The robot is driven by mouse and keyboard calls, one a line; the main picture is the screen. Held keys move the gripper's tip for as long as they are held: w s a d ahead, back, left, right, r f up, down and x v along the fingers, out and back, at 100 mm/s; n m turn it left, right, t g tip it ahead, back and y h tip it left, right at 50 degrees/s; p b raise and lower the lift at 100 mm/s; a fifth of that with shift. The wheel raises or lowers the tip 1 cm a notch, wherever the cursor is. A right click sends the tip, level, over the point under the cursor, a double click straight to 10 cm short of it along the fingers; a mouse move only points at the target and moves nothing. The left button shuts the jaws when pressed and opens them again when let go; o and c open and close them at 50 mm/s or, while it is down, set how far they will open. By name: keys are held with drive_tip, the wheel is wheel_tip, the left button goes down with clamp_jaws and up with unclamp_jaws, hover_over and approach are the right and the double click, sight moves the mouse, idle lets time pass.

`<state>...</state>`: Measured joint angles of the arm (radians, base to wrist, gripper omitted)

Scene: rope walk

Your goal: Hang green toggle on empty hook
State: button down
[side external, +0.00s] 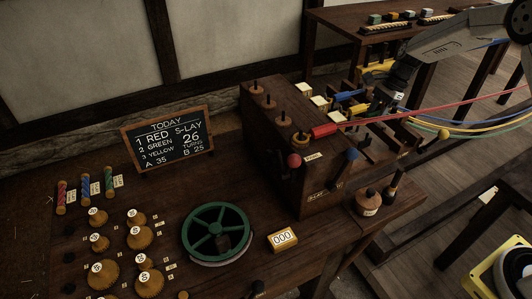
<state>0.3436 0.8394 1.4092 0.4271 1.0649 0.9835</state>
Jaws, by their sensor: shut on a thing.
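My gripper (384,101) points down at the right side of the wooden machine box (290,165), among the ropes. It is shut on what seems to be the green toggle, which is too small and covered to make out clearly. The green rope (460,133) runs in from the right towards it. A red toggle (325,130) with a taut red rope sits at the box's near end. A blue toggle (349,95) and a yellow toggle (356,108) lie further back. The empty hook cannot be picked out.
A green wheel (217,235) and a counter reading 000 (283,239) stand left of the box. A chalkboard (167,138) leans at the back.

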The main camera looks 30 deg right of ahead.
drive_tip(key=shift+f, duration=0.75)
drive_tip(key=shift+f, duration=0.35)
idle(0.4)
drive_tip(key=shift+c, duration=1.5)
unclamp_jaws()
drive_tip(key=shift+r, duration=0.15)
drive_tip(key=shift+r, duration=3.9)
